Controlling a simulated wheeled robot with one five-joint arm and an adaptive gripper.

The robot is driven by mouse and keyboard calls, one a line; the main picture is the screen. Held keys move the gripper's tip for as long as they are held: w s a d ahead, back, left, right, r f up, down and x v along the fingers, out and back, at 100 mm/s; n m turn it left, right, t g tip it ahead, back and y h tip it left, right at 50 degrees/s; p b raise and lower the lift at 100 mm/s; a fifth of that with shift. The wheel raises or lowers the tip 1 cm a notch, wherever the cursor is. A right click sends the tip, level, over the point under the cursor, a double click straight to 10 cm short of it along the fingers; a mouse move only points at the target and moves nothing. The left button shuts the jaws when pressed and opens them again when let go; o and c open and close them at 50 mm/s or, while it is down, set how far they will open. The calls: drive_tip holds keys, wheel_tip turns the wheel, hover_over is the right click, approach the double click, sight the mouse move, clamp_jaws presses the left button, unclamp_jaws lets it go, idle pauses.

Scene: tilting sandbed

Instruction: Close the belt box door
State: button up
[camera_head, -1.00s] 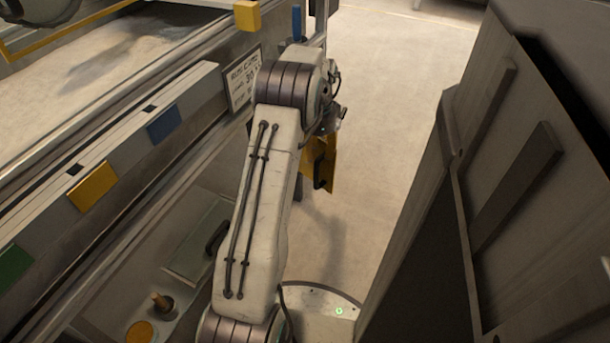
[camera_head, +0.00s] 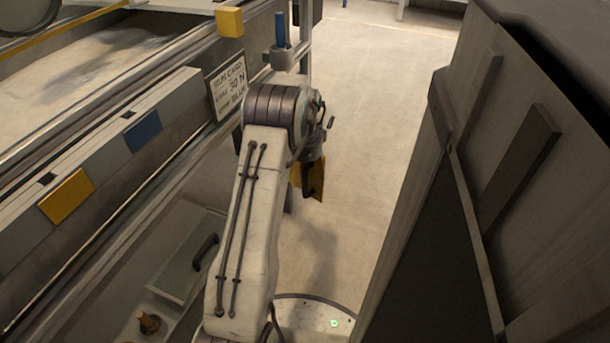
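A yellow panel with a dark handle (camera_head: 308,178) shows just beyond my arm, partly hidden by it; it may be the belt box door, but I cannot tell for sure. It stands upright beside the sandbed's side, above the floor. My gripper (camera_head: 318,142) seems to be at the far end of my arm, close to or in front of the yellow panel. The arm's links hide most of it, its fingers cannot be made out, and I cannot tell if it touches the panel.
The sandbed (camera_head: 100,55) fills the left, with a run card sign (camera_head: 228,88) and blue and yellow blocks on its side. Below lie a grey-green lid with a dark handle (camera_head: 185,262) and a brass knob (camera_head: 150,322). A tall grey cabinet (camera_head: 500,190) stands right. Floor between is clear.

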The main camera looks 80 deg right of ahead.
clamp_jaws()
idle(0.4)
